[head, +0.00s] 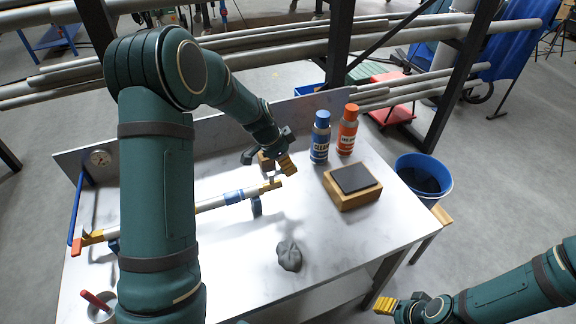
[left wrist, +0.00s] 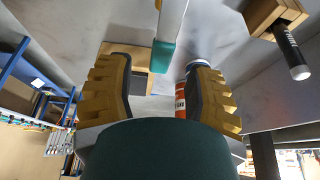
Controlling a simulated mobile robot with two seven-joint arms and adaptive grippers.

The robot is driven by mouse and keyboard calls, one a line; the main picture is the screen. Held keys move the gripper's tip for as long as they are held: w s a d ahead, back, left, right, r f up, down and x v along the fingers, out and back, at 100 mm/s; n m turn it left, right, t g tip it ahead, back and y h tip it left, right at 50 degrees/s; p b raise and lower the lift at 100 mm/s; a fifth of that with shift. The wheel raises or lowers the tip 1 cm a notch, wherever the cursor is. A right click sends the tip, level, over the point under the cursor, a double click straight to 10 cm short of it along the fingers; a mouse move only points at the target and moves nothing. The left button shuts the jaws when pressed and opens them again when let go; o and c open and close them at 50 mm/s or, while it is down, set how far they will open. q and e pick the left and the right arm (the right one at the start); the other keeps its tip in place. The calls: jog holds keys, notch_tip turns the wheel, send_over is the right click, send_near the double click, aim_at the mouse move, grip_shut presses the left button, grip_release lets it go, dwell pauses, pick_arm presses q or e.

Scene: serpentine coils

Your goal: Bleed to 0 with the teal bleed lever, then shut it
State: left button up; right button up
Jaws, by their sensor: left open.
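In the left wrist view the teal tip of the bleed lever (left wrist: 162,56), on a pale bar, lies between and beyond the two yellow-padded fingers of my left gripper (left wrist: 160,92). The fingers are wide apart and I see no contact with the lever. In the head view my left gripper (head: 270,163) is over the table by the right end of a grey pipe (head: 210,203); it and the arm hide the lever there. My right gripper (head: 387,306) is low at the right, off the table.
A blue bottle (head: 320,138) and an orange bottle (head: 347,130) stand right of my left gripper. A wooden block with a dark top (head: 352,180) and a grey lump (head: 289,255) are on the table. A blue bucket (head: 423,180) stands beyond the right edge.

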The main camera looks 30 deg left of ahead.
pick_arm(q)
jog(key=shift+x, duration=1.05)
grip_shut()
